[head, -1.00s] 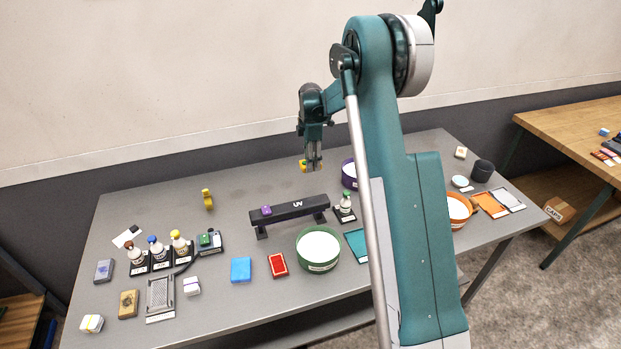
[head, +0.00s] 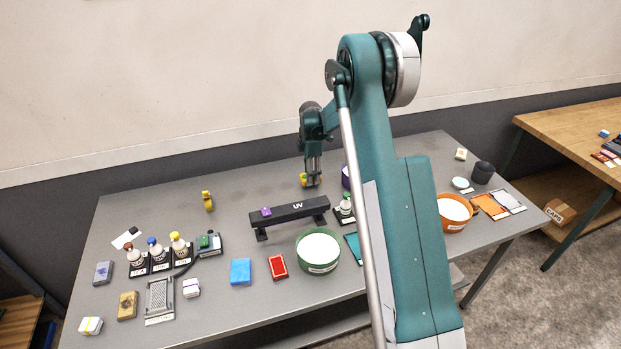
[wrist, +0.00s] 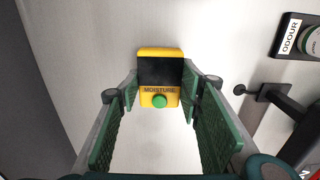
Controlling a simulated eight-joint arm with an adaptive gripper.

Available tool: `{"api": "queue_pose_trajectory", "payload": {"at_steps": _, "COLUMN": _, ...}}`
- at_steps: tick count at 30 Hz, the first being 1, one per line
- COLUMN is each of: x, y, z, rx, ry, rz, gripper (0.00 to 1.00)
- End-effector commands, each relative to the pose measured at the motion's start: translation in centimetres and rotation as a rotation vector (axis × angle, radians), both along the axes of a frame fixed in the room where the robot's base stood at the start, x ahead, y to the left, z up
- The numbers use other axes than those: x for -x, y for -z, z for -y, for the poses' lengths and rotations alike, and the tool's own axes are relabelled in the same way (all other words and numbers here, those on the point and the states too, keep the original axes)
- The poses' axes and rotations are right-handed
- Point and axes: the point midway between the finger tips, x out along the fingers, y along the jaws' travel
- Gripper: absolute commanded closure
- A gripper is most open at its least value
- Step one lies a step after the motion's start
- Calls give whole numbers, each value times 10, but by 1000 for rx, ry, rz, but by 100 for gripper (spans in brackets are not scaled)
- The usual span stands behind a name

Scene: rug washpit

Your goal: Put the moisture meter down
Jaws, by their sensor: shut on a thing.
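The moisture meter (wrist: 160,97) is yellow with a dark screen, a green button and the word MOISTURE on it. My gripper (wrist: 160,110) is shut on it, with the green finger pads on either side of its body. In the head view the meter (head: 303,179) shows as a small yellow patch at the fingertips of my gripper (head: 312,182). It is low over the back of the grey table (head: 235,190), behind the UV bar. I cannot tell whether it touches the table top.
The black UV bar (head: 290,212) stands just in front, with a purple block (head: 266,211) on it. A yellow object (head: 208,201) stands to the left. The odour bottle holder (wrist: 290,35) is to the right in the wrist view. The table's back left is mostly clear.

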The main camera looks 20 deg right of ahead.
Motion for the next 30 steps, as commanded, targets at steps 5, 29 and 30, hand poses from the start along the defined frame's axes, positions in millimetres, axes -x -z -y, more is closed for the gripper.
{"api": "queue_pose_trajectory", "payload": {"at_steps": 5, "x": 0, "y": 12, "z": 0, "rx": 0, "ry": 0, "rz": 0, "gripper": 80}}
{"api": "queue_pose_trajectory", "payload": {"at_steps": 29, "x": 0, "y": 15, "z": 0, "rx": 0, "ry": 0, "rz": 0, "gripper": 49}}
{"api": "queue_pose_trajectory", "payload": {"at_steps": 30, "x": 0, "y": 15, "z": 0, "rx": 0, "ry": 0, "rz": 0, "gripper": 49}}
